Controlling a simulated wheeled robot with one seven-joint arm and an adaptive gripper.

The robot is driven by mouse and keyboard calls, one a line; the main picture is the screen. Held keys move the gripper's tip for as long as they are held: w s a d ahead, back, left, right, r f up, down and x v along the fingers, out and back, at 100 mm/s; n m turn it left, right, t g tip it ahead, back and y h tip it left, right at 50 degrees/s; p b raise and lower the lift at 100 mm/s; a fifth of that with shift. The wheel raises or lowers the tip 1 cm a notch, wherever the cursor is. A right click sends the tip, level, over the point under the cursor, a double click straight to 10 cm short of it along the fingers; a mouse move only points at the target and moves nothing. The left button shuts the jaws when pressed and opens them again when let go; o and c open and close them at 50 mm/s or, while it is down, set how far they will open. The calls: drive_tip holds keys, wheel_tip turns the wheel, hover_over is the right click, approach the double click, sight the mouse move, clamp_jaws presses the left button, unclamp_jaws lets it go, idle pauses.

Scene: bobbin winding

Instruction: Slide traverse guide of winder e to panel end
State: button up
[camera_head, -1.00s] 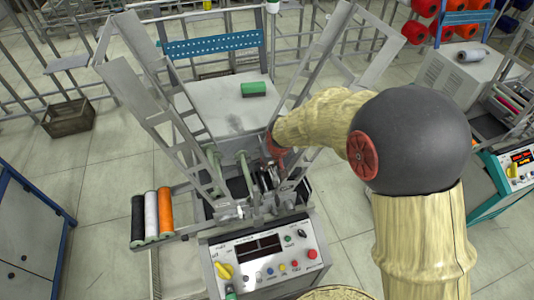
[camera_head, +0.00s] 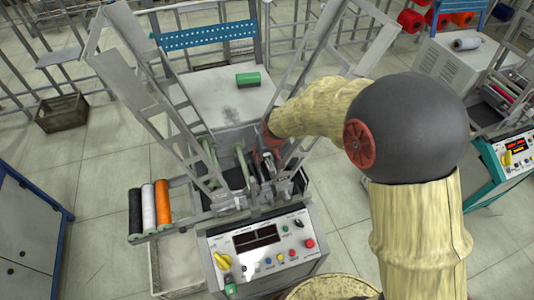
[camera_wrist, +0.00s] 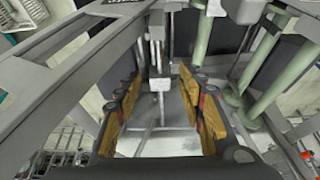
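The winder (camera_head: 262,248) with its control panel stands in the middle of the head view. My gripper (camera_head: 268,150) is down among its inner rods and frame bars, partly hidden there. In the wrist view my gripper (camera_wrist: 160,105) is open, with two wood-coloured finger pads apart on the left and right. A grey metal upright with a small block, seemingly the traverse guide (camera_wrist: 158,80), stands between the fingers. No contact with the pads is visible. A thin rod runs below it. Which winder letter this is cannot be read.
Slanted grey frame arms (camera_head: 150,95) rise on both sides of the gripper. Black, white and orange spools (camera_head: 148,207) sit on the left. Green rollers (camera_wrist: 203,35) stand close right of the fingers. Another teal winder (camera_head: 512,160) is at far right.

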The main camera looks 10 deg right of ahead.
drive_tip(key=v, duration=1.2)
drive_tip(key=shift+d, duration=0.1)
